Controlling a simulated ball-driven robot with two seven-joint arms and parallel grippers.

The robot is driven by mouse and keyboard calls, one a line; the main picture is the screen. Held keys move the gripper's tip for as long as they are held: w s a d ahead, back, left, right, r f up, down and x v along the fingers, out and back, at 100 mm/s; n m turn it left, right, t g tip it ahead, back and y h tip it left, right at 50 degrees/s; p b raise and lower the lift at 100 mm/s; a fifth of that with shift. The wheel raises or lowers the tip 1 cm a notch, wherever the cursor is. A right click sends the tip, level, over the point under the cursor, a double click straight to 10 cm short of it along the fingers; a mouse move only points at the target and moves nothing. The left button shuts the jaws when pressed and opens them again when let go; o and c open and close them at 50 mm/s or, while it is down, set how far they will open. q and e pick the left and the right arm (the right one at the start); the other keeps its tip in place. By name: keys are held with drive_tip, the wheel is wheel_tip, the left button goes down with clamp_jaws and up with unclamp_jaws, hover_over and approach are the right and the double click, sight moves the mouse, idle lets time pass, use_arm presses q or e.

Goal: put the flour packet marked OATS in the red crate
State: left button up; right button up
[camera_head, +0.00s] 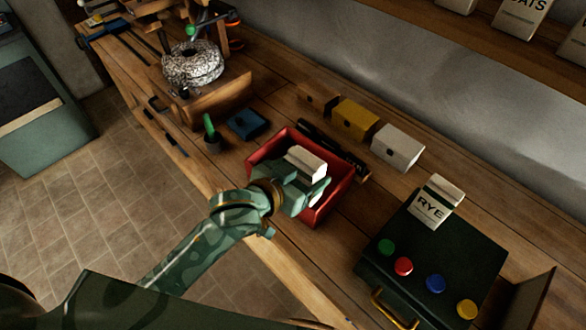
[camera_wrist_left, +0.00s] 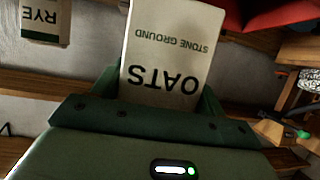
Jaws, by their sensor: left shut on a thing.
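The flour packet marked OATS (camera_wrist_left: 165,55) is white with dark lettering and fills the middle of the left wrist view. In the head view it shows as a pale block (camera_head: 307,161) over the red crate (camera_head: 262,147). My left gripper (camera_head: 307,181) is shut on the packet, its green fingers on either side of it. The packet and gripper lie within the crate's outline in the head view; I cannot tell how far above the crate floor they are. A red edge of the crate (camera_wrist_left: 268,12) shows at the wrist view's top right. My right gripper is not in view.
Yellow (camera_head: 355,120) and white (camera_head: 397,147) boxes stand behind the crate. A green-handled item in a pot (camera_head: 211,137) and a blue box (camera_head: 246,124) are left of it. More packets (camera_head: 522,15) are on a shelf.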

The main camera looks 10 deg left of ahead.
use_arm(q)
drive_tip(key=w+a+f+b, duration=0.4)
drive_tip(key=w+f, duration=0.5)
drive_tip(key=f, duration=0.2)
drive_tip(key=shift+a, duration=0.2)
drive_tip(key=shift+f, duration=0.1)
drive_tip(key=shift+f+b, duration=0.35)
drive_tip(key=shift+f, duration=0.25)
drive_tip(key=o, duration=1.2)
drive_tip(key=shift+o, duration=0.2)
